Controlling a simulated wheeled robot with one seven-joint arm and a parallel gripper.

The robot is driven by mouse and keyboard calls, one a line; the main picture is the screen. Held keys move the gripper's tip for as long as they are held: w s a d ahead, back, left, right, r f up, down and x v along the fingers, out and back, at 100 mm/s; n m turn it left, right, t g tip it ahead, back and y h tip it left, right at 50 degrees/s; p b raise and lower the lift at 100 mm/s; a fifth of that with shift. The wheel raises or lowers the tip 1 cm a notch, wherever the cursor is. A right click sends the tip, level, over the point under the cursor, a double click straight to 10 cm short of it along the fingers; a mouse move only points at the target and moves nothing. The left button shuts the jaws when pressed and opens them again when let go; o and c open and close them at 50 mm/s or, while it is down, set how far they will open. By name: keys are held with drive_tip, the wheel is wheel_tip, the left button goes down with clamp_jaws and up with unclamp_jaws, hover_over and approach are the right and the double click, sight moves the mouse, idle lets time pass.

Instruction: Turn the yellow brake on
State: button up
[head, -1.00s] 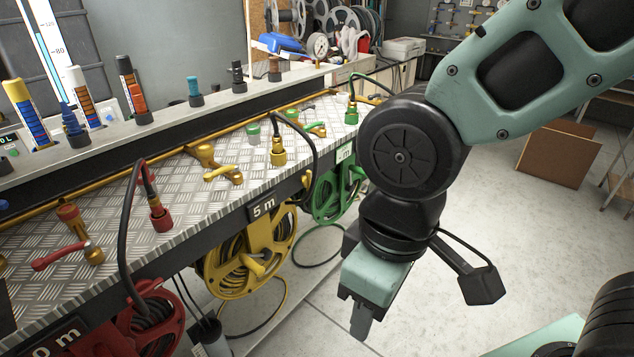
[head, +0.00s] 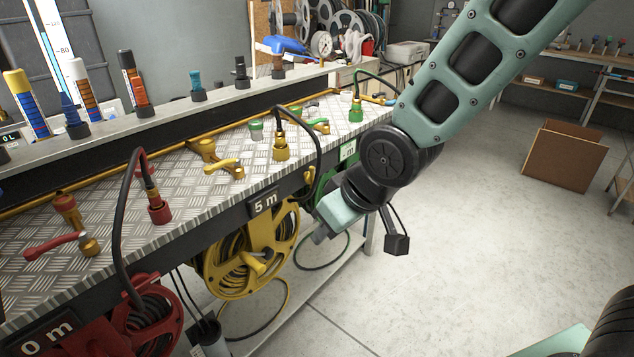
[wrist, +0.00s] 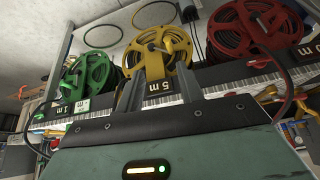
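The yellow hose reel (head: 240,255) hangs under the bench's front edge below the "5 m" label. A yellow knob-like handle (head: 256,262) sticks out of its face; I cannot tell whether this is the brake. A yellow lever valve (head: 220,163) sits on the bench top above. My gripper (head: 318,237) is to the right of the yellow reel, pointing down-left towards it, apart from it. In the wrist view, the fingers of my gripper (wrist: 160,92) are spread with nothing between them, and the yellow reel (wrist: 158,50) appears beyond them, upside down.
A red reel (head: 140,325) hangs to the left, and a green reel (wrist: 85,75) is on the other side, mostly behind my arm in the head view. Black hoses loop over the bench edge (head: 190,225). The floor (head: 450,260) to the right is clear; a cardboard box (head: 565,155) stands farther back.

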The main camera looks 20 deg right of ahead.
drive_tip(key=w+d+f+m+t+y+b, duration=0.1)
drive_tip(key=w+d+f+t+b, duration=0.2)
drive_tip(key=w, duration=0.5)
drive_tip(key=w+d+f+t+y+b, duration=0.1)
drive_tip(key=w+d+f+t, duration=0.25)
drive_tip(key=w, duration=0.35)
drive_tip(key=n+t+y+b, duration=0.2)
drive_tip(key=t+y+b, duration=0.2)
drive_tip(key=y+b, duration=0.1)
approach(314, 171)
drive_tip(key=shift+g, duration=0.25)
drive_tip(key=x, duration=0.9)
drive_tip(key=shift+d+r+p, duration=0.15)
drive_tip(key=shift+r+p, duration=0.05)
drive_tip(key=shift+p, duration=0.1)
drive_tip(key=c, duration=0.8)
clamp_jaws()
